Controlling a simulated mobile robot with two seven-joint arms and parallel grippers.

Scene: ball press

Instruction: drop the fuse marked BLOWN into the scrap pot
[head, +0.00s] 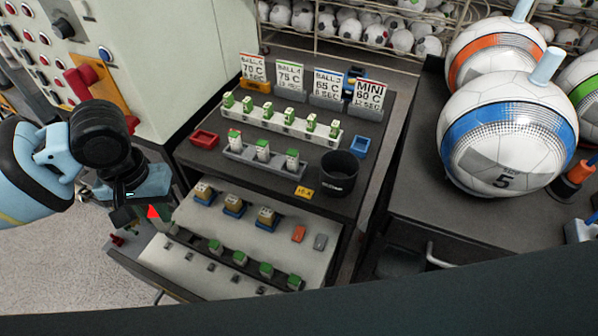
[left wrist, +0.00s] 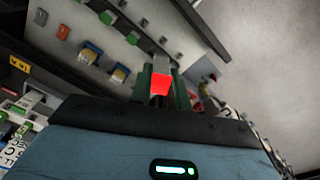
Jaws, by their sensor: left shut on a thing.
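My left gripper (head: 148,206) is shut on a fuse with a red face (head: 154,212), at the left side of the open drawer (head: 320,253). In the left wrist view the red fuse (left wrist: 160,84) sits between the fingers; I cannot read any marking on it. Several green-topped fuses (head: 240,258) stand in a row in the drawer. The black pot (head: 339,178) stands upright on the dark bench top, up and right of my left gripper; its small lettering is not readable. My right gripper is not in view.
On the bench stand a row of white-and-green pieces (head: 289,119), a grey rack with three green-topped pieces (head: 262,158), a red tray (head: 204,139), a blue tray (head: 360,147) and sign cards (head: 328,87). Large balls (head: 507,130) stand at right. A control cabinet (head: 165,60) rises at left.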

